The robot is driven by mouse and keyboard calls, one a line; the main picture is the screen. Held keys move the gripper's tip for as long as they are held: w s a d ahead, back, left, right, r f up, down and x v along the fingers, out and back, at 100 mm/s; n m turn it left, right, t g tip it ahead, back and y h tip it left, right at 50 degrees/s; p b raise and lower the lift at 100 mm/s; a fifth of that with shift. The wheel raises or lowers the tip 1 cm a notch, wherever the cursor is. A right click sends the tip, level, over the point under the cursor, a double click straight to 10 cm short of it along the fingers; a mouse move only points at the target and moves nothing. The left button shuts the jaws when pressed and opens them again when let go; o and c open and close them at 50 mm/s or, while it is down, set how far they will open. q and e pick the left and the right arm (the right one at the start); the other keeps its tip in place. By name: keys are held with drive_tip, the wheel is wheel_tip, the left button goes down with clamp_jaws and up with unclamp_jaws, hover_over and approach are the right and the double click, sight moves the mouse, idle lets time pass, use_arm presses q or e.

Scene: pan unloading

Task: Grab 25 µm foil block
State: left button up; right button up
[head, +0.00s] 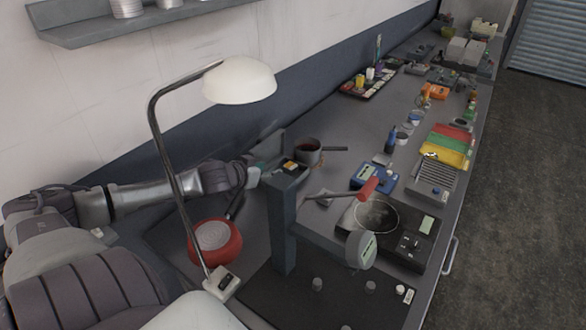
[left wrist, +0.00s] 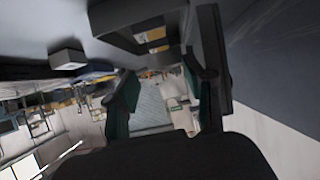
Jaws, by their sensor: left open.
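My left gripper (head: 262,170) reaches in from the left, just beside the top of a dark grey post (head: 282,225). In the left wrist view its two green-padded fingers (left wrist: 162,95) stand apart with nothing held between them. A small dark piece with a yellow-orange face (head: 290,166) sits on top of the post, close to the gripper. I cannot read any 25 µm label, so I cannot tell whether this is the foil block. My right gripper is not in view.
A dark pot (head: 308,152) stands behind the post. A lamp (head: 238,82) and a round red item (head: 215,240) stand near my left arm.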

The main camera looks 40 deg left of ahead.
sight(287, 169)
use_arm(q)
drive_tip(key=x, duration=0.5)
drive_tip(key=shift+w+a+f, duration=0.1)
drive_tip(key=shift+w, duration=0.25)
drive_tip(key=shift+d+f+p+x, duration=0.15)
drive_tip(key=shift+p+x, duration=0.1)
drive_tip(key=shift+x, duration=1.3)
drive_tip(key=shift+d+f+p+x, duration=0.1)
drive_tip(key=shift+f+p+x, duration=0.1)
drive_tip(key=shift+x, duration=1.4)
drive_tip(key=shift+s, duration=0.2)
drive_tip(key=shift+r, duration=0.1)
clamp_jaws()
